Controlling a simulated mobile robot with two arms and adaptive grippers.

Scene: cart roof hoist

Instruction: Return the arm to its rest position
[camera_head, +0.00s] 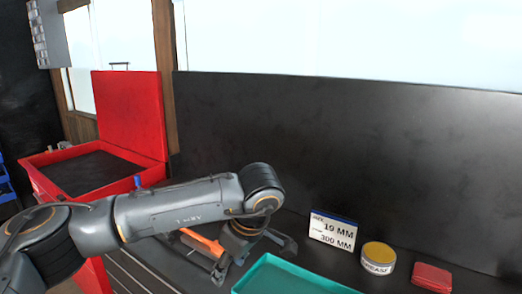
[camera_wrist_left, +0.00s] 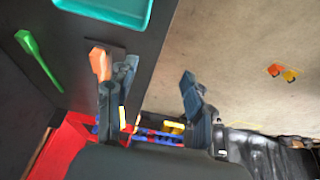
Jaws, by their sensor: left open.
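My left arm comes in from the left in the head view and bends down over the bench. My left gripper (camera_head: 252,260) is open. In the left wrist view its two fingers (camera_wrist_left: 153,95) stand wide apart with nothing held between them. In the left wrist view the orange item (camera_wrist_left: 98,63) shows beside the left-hand finger. My right gripper is not in view.
A teal tray (camera_head: 285,280) lies right of the gripper. A sign card (camera_head: 333,231), a round tin (camera_head: 378,257) and a red block (camera_head: 432,277) stand farther right. An open red toolbox (camera_head: 130,106) is at the left. A green tool (camera_wrist_left: 38,58) lies on the bench.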

